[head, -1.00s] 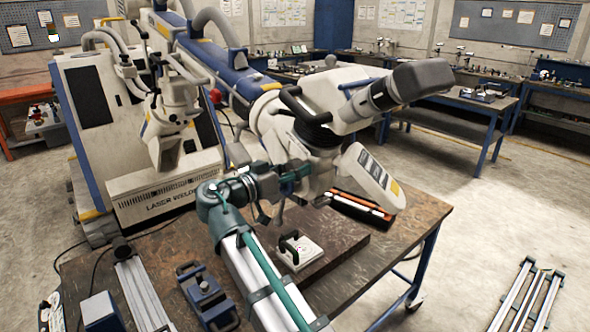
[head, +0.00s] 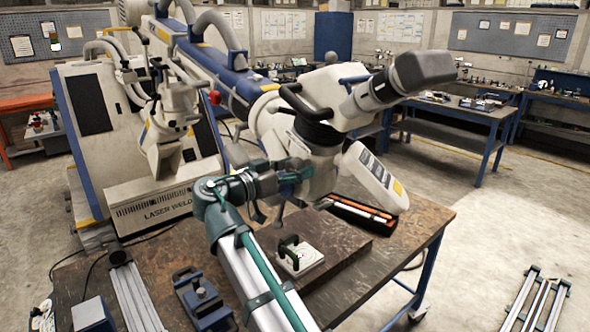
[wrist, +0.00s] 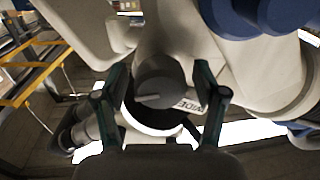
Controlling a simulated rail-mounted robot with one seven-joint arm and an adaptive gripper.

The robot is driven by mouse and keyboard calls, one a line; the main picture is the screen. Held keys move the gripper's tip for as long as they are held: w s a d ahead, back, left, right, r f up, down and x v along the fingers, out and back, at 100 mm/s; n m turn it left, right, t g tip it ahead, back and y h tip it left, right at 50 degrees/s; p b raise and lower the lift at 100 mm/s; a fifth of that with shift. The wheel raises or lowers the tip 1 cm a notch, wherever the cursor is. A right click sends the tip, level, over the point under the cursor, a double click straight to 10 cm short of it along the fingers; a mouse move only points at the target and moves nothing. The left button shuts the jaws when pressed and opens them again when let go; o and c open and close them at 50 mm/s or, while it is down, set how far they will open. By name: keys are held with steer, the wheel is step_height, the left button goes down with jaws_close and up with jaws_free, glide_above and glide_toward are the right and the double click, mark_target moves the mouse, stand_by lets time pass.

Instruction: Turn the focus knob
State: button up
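The microscope head (head: 318,135) hangs from a jointed arm over the bench. Its focus knob (wrist: 160,78) is a grey round knob with a light pointer mark, in the middle of the wrist view. My gripper (wrist: 161,72) is open, with one dark green finger on each side of the knob. A gap shows between the knob and each finger; I cannot tell how deep the knob sits between them. In the head view my gripper (head: 303,172) is at the left side of the microscope head. The knob cannot be made out there.
The microscope's eyepiece (head: 425,70) juts out to the upper right. A white plate with a dark handle (head: 297,258) lies on the brown board below. A blue clamp (head: 203,300) and a long rail (head: 135,295) lie on the bench at the left.

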steer(key=shift+s+a, duration=0.1)
steer(key=v, duration=1.1)
steer(key=shift+s+a, duration=0.25)
steer(key=shift+s, duration=0.05)
steer(key=shift+r, duration=0.1)
